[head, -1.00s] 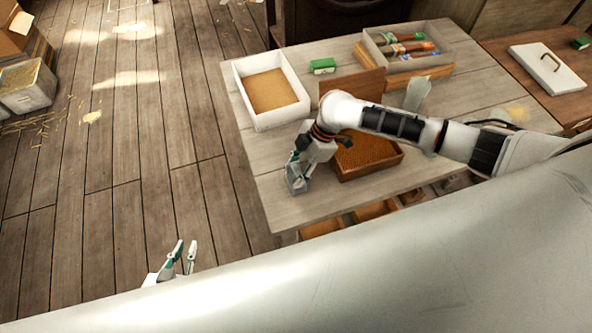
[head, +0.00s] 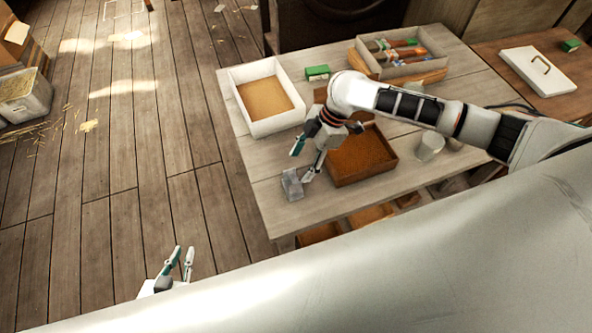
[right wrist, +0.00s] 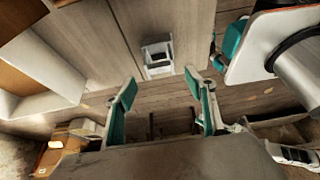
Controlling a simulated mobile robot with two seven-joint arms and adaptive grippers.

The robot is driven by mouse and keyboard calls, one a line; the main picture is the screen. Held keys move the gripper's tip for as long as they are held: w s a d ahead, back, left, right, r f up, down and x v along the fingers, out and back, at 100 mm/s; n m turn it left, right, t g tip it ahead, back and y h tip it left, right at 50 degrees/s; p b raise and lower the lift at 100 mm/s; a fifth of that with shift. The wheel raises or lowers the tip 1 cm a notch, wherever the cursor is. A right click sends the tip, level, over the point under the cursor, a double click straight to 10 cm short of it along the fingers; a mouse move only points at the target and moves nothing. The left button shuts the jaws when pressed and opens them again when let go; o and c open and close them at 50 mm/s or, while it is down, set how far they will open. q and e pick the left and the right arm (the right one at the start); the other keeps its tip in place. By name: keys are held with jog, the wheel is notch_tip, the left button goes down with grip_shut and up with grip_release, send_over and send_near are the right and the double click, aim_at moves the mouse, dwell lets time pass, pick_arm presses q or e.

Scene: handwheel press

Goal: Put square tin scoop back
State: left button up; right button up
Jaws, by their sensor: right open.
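The square tin scoop (head: 292,184), a small grey metal box shape, rests on the table near its left front edge. It also shows in the right wrist view (right wrist: 157,57), just beyond the fingertips. My right gripper (head: 303,160) is open and empty, its fingers apart just behind and above the scoop; in the right wrist view the green-padded fingers (right wrist: 160,85) are spread with nothing between them. My left gripper (head: 184,250) is open and empty, away from the table at the lower left.
A brown granule-filled wooden tray (head: 361,156) is right of the scoop. A white box with tan fill (head: 290,122) stands behind, beside a green box (head: 317,72). A grey tray of tools (head: 440,70) is at the back. A pale cylinder (head: 430,146) stands beneath my right arm.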

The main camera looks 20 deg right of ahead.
jog(key=s+a+m+t+y, duration=0.3)
jog(key=a+m+t, duration=0.15)
jog(key=a, duration=0.65)
jog(key=s+d+f+m+t+h, duration=0.5)
jog(key=s+d+m, duration=0.4)
jog(key=d, duration=0.5)
jog(key=shift+s+f+t, duration=0.65)
jog(key=shift+s, duration=0.1)
jog(key=shift+m, duration=0.25)
